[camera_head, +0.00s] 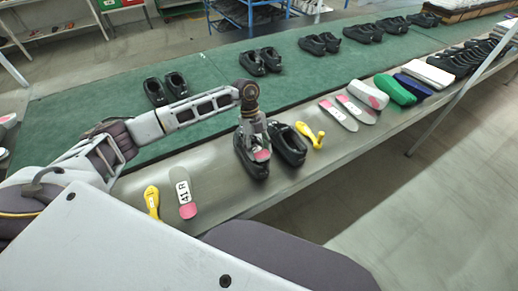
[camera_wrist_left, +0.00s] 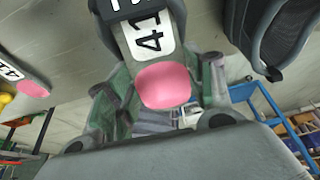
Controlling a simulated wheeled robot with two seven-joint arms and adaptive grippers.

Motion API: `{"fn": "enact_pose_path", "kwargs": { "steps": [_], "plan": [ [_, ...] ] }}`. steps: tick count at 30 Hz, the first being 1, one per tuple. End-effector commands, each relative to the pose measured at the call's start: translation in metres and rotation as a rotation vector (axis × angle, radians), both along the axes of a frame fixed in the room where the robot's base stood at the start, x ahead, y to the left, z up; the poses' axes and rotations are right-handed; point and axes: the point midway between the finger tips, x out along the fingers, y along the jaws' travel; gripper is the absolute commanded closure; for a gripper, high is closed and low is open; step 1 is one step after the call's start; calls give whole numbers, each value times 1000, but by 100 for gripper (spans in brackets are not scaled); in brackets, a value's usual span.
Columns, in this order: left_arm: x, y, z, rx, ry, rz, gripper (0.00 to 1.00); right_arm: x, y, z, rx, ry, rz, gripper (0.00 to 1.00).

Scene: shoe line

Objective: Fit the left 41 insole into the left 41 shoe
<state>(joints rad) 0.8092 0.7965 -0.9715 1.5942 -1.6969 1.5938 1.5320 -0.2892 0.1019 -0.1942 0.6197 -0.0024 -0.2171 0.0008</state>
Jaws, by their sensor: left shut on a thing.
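My left gripper (camera_head: 256,138) is over the left shoe (camera_head: 247,167) of a black pair on the grey bench. It is shut on the left insole (camera_head: 262,155), grey with a pink heel. In the left wrist view the insole (camera_wrist_left: 163,86) shows its pink heel and a white 41 label, between the fingers of the gripper (camera_wrist_left: 158,72). Its front end meets the dark shoe (camera_wrist_left: 112,10); how deep it sits is hidden. The right shoe (camera_head: 289,146) stands beside, empty as far as I see. My right gripper is not in view.
A 41 R insole (camera_head: 184,194) and a yellow tool (camera_head: 152,200) lie on the bench at left. Another yellow tool (camera_head: 308,136) lies right of the shoes. More insoles (camera_head: 340,115) and a green stack (camera_head: 395,90) lie farther right. Shoe pairs stand on the green belt (camera_head: 215,75).

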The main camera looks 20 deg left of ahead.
Motion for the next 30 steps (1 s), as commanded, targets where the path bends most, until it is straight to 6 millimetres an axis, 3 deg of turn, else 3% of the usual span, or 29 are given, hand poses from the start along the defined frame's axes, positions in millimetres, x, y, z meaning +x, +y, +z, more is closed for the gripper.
{"fn": "enact_pose_path", "kwargs": {
  "steps": [8,12,19,20,21,25,30],
  "plan": [
    [-1,-1,-9,30,-23,0,70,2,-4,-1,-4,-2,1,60],
    [-2,-1,-11,35,-26,-1,78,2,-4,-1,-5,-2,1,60],
    [-3,-1,-13,36,-22,-1,78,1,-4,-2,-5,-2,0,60],
    [-3,-1,-14,36,-22,-1,44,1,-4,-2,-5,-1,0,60],
    [-3,-1,-14,36,-22,-1,39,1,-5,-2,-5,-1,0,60],
    [-3,-1,-13,36,-23,-1,22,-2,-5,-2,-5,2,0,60],
    [-2,-1,-11,35,-25,0,21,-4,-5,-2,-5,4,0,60]
  ]
}}
